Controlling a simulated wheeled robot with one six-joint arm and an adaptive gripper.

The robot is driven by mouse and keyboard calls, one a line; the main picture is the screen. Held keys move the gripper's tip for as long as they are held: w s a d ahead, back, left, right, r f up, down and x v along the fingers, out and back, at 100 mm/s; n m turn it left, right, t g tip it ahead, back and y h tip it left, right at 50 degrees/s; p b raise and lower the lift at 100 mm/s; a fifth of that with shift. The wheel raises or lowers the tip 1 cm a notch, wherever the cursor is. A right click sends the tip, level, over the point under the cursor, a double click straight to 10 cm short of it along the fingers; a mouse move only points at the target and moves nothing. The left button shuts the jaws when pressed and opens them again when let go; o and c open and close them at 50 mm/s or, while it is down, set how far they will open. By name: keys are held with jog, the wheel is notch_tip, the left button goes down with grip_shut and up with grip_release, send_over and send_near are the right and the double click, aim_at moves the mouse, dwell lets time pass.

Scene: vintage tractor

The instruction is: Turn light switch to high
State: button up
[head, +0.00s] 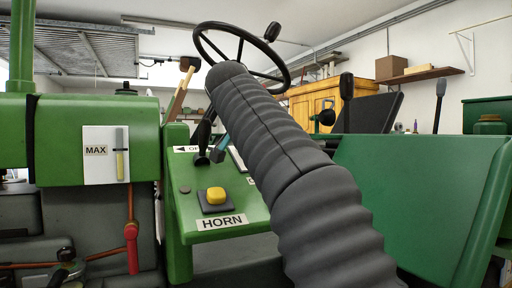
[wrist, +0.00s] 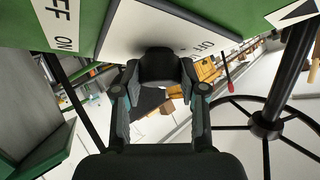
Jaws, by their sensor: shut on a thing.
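In the wrist view, a round black knob (wrist: 157,60), which looks like the light switch, stands on a white plate (wrist: 140,28) lettered OFF at its right. My gripper (wrist: 160,75) has its fingers closed on both sides of this knob. The knob's pointer and any HIGH mark are hidden or unreadable, so its setting does not show. In the head view, my grey ribbed arm covers most of the green panel, and only a bit of my gripper (head: 217,153) shows at its left edge. The knob is hidden there.
A yellow horn button (head: 216,196) sits in front on the green panel (head: 238,226). A black lever (head: 203,137) stands just left of my gripper. The steering wheel (head: 201,42) rises behind. A MAX slider plate (head: 105,155) and red-handled lever (head: 131,248) are at left.

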jog(key=o, duration=1.1)
jog(key=shift+o, duration=0.2)
jog(key=v, duration=1.2)
